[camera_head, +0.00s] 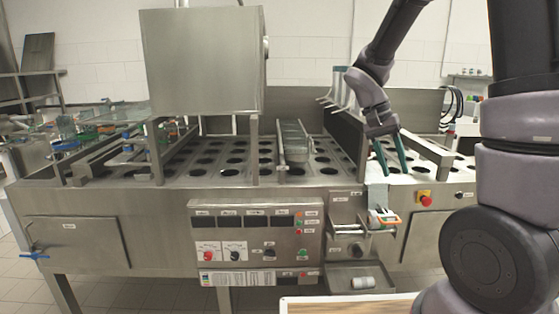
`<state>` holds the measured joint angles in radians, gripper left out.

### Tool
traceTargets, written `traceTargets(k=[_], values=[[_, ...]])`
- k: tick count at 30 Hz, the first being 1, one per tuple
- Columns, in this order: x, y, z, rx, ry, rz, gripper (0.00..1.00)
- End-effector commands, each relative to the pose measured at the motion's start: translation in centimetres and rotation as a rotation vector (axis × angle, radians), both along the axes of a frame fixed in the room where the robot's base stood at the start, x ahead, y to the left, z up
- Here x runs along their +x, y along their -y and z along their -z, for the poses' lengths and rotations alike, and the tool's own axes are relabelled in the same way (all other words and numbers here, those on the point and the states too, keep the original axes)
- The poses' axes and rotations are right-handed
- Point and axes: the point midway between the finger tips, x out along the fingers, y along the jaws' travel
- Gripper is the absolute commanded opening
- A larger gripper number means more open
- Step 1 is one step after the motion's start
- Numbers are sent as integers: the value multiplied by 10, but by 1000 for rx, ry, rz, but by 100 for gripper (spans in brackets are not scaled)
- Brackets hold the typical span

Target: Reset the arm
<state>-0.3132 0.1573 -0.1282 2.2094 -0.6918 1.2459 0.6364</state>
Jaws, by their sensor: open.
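My gripper (393,170) is at the right of centre, at the end of my grey and black arm that comes in from the right edge. Its two long greenish fingers point down and stand apart, with nothing between them. The fingers are in front of or above the right part of the steel filling machine's deck (190,170); I cannot tell how high above it they are.
A large steel box (200,62) stands over the deck. The front carries a control panel (255,245) and a red emergency button (424,197). A small tray (340,283) below holds a white cylinder (363,282). A wooden-edged surface (350,305) is at the bottom.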

Motion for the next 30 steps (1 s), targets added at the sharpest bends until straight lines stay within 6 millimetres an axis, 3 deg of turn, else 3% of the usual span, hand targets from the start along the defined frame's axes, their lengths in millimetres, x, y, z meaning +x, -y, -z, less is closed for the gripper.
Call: traceTargets(k=[1,9,18,24,30], values=[[-8,-1,-17,61,44,-5,45],[-47,-15,-85,325,292,-102,45],[-92,-31,-146,469,624,-251,45],[-107,-37,-165,484,750,-312,45],[-110,-38,-168,486,773,-324,45]])
